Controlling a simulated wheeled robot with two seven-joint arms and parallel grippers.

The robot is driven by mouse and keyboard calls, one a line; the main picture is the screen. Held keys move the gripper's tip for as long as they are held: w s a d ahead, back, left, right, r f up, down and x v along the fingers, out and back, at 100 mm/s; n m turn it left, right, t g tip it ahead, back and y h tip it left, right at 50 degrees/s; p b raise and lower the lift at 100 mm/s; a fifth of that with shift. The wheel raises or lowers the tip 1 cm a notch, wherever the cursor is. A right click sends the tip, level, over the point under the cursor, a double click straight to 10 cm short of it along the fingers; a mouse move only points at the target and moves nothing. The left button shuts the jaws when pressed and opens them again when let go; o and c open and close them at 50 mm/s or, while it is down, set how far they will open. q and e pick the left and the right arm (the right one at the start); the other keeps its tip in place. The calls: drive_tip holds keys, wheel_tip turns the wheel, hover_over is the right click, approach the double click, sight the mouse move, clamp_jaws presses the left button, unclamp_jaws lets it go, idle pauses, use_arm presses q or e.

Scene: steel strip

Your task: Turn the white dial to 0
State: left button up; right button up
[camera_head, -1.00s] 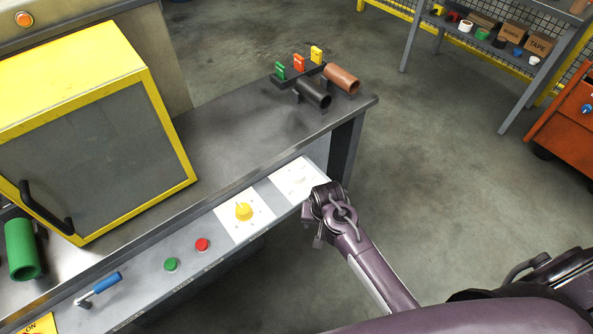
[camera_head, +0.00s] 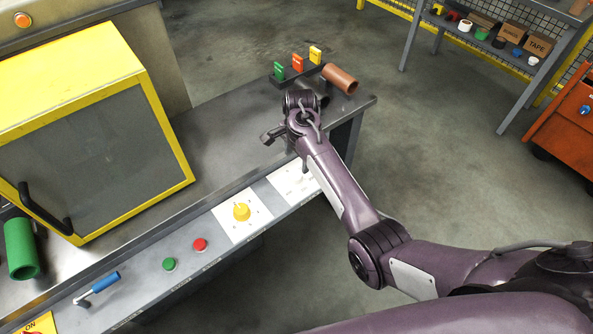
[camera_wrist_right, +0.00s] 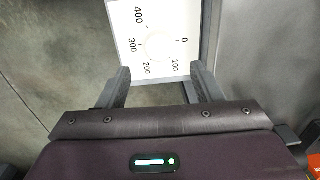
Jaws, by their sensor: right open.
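The white dial (camera_wrist_right: 158,47) sits on a white panel marked 0, 100, 200, 300 and 400 in the right wrist view. Its pointer is too faint to read. In the head view its panel (camera_head: 284,181) is at the right end of the bench's front strip, partly hidden by my right arm. My right gripper (camera_head: 268,137) is above the bench near this panel. In the right wrist view its two fingers (camera_wrist_right: 160,76) are spread and empty, with the dial beyond them and not between them. My left gripper is not in view.
A yellow dial (camera_head: 241,211), a red button (camera_head: 200,245), a green button (camera_head: 169,264) and a blue-handled lever (camera_head: 104,283) line the strip. A yellow-framed box (camera_head: 150,95) stands on the bench. A brown tube (camera_head: 341,79) lies at its far end.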

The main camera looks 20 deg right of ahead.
sight(297, 174)
wheel_tip(297, 174, down, 7)
drive_tip(key=shift+w+f, duration=0.1)
drive_tip(key=shift+c, duration=0.4)
drive_tip(key=c, duration=0.9)
